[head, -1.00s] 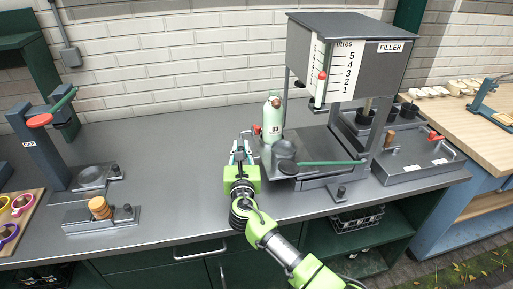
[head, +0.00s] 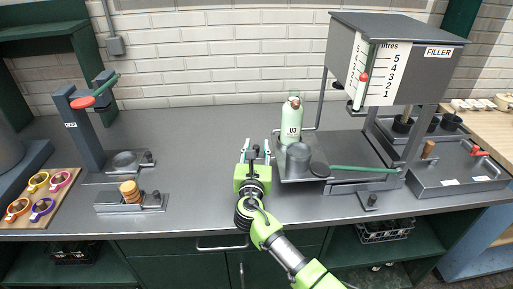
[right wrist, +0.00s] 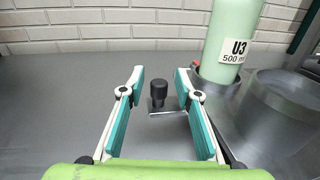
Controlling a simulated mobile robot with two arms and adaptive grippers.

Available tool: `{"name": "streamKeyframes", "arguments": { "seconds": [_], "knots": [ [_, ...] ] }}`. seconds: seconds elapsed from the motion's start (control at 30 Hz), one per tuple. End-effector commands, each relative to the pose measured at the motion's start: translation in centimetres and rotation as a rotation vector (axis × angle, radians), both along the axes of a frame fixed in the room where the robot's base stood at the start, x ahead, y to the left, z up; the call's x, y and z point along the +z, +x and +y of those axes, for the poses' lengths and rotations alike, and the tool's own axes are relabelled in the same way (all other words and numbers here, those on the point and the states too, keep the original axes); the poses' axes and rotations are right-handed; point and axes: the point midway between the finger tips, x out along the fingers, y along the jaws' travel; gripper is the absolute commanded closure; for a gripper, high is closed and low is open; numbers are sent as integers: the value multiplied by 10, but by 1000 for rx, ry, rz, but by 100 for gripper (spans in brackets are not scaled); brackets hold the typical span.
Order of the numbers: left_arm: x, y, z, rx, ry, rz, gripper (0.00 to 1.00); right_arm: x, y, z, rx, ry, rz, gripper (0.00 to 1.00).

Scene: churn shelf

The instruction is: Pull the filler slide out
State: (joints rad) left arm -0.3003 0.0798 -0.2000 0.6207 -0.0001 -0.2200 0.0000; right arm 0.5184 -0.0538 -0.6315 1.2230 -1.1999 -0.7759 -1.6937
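The filler (head: 425,65) is a grey tank on posts with a litre scale. Its low metal slide (head: 340,188) lies beneath it. A black knob on a small metal plate (right wrist: 158,92) stands left of the bottle; I take it for the slide's handle. My right gripper (head: 255,152) is open, low over the counter at the slide's left side. In the right wrist view the knob is between and a little beyond its fingers, with gaps on both sides. My left gripper is not in view.
A green bottle marked U3 (head: 291,122) and a grey metal cup (head: 298,158) stand close on the gripper's right. A green lever (head: 360,169) crosses the filler's front. A capping stand (head: 84,125) and a board of coloured rings (head: 40,200) are left.

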Motion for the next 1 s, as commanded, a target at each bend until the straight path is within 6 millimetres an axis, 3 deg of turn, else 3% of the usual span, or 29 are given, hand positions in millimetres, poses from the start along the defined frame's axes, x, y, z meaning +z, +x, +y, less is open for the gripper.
{"name": "streamKeyframes", "arguments": {
  "seconds": [0.27, 0.7, 1.0],
  "knots": [
    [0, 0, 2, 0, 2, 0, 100, 0, -9, 2, 1, 0, -2, 69],
    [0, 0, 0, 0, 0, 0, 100, -1, -90, 14, 1, 2, 2, 69],
    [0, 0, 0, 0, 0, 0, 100, 0, -118, 18, 0, 0, 0, 69]
  ]
}}
